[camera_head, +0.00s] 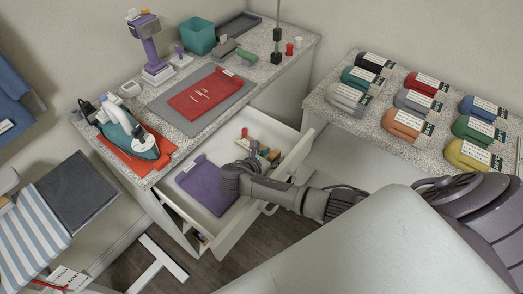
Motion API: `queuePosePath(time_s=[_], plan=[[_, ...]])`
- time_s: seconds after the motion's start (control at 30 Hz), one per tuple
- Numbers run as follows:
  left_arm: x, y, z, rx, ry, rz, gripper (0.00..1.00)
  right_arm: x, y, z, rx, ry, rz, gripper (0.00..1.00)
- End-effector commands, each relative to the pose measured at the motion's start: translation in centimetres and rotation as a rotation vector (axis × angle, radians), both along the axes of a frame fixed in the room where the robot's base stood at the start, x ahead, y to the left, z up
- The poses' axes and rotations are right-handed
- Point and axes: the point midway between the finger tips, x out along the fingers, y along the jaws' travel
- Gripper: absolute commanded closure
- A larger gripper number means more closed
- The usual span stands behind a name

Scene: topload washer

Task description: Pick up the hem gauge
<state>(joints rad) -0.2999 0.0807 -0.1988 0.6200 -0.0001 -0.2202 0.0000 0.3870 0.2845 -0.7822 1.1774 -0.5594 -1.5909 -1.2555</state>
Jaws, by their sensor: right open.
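I cannot clearly pick out the hem gauge in the head view. An open drawer (238,226) under the counter holds a flat purple piece (203,187) and several small items (262,152) in wood, green and red colours at its back. The gauge may be among the small items, but they are too small to tell. My right gripper (229,181) is open, low over the drawer at the right edge of the purple piece, and hides part of it. Whether it touches the piece is unclear. My left gripper is out of view.
The counter above holds a red piece (202,97) on a grey mat (161,104), a teal iron (125,132), a purple device (149,43) and a teal bin (197,36). Several coloured rolls (403,122) lie on the right counter. Striped cloth (28,232) is at left.

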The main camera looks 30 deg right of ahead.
Motion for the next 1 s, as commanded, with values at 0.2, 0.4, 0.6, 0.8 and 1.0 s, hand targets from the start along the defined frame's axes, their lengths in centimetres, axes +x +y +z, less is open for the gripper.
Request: queuePosePath(time_s=[0.2, 0.4, 0.6, 0.8, 1.0], plan=[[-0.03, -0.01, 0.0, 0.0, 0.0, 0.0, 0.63, 0.1, -0.27, -0.2, 0.001, 0.0, 0.0, 0.45], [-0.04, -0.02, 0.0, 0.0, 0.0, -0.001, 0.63, 0.1, -0.24, -0.2, 0.001, 0.0, 0.0, 0.68], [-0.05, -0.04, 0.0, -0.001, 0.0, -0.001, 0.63, 0.09, -0.22, -0.19, 0.001, 0.0, 0.0, 1.0], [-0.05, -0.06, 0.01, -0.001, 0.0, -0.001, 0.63, 0.14, -0.21, -0.11, 0.001, -0.001, 0.0, 1.0], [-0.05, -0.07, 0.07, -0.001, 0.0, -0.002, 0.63, 0.16, -0.2, 0.2, 0.001, -0.002, 0.001, 1.0]])
